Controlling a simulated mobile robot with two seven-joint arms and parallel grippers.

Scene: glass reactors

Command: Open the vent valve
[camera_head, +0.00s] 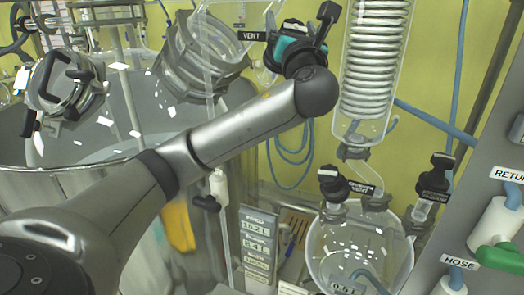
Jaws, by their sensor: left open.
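A black label reading VENT (251,35) hangs at the top centre, beside the glass reactor head. My left arm reaches up from the lower left, and my left gripper (302,27) is open just right of that label. A dark knob-like part (292,27), probably the vent valve, shows at the gripper. The gripper and wrist hide much of it, and I cannot tell whether they touch. My right gripper is out of view.
A coiled glass condenser (376,62) stands close right of my gripper. Below it is a round glass receiver (358,245) with black-knobbed valves, one labelled as a receiver vent (360,188). A large glass vessel is behind my arm. A grey panel (490,160) with a green handle (500,257) stands at right.

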